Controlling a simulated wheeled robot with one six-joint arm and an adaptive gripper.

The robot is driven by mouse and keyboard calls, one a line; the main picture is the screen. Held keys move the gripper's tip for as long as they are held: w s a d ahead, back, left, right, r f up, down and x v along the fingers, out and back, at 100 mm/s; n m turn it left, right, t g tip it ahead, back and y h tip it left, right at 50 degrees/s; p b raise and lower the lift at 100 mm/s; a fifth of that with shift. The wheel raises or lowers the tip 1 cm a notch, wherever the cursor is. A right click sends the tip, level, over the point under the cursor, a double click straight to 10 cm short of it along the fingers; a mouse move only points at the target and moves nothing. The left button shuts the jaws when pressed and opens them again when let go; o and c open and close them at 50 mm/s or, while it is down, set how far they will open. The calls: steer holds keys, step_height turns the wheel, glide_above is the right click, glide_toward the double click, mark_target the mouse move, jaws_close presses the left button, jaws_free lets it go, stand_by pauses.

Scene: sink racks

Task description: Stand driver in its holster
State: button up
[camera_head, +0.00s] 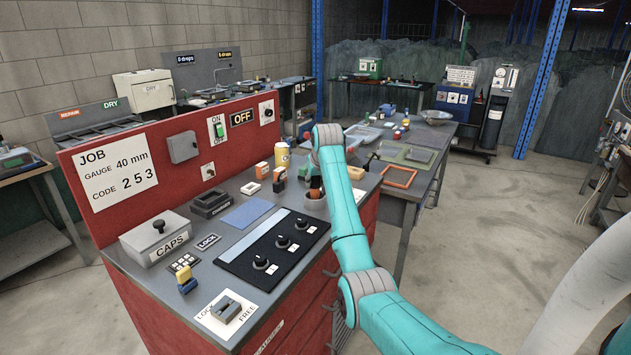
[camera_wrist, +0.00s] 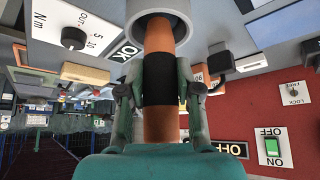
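The driver (camera_wrist: 160,85), an orange handle with a black band, stands between my gripper's fingers in the wrist view. My gripper (camera_wrist: 160,92) has its two fingers against both sides of the black band. The driver's far end reaches into the mouth of the round grey holster (camera_wrist: 158,12); its tip is hidden inside. In the head view the holster (camera_head: 315,201) sits on the bench below my arm's end, with a little of the driver (camera_head: 315,183) showing above it. The driver looks roughly upright and in line with the holster.
A panel with several black knobs (camera_head: 273,248) lies left of the holster. A red upright board (camera_head: 120,185) bounds the bench at the back. A blue mat (camera_head: 247,213) is clear.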

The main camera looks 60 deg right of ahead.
steer(key=o, duration=0.4)
steer(key=shift+r, duration=0.3)
steer(key=v, duration=1.1)
steer(key=shift+s+a+r, duration=0.2)
steer(key=shift+s, duration=0.1)
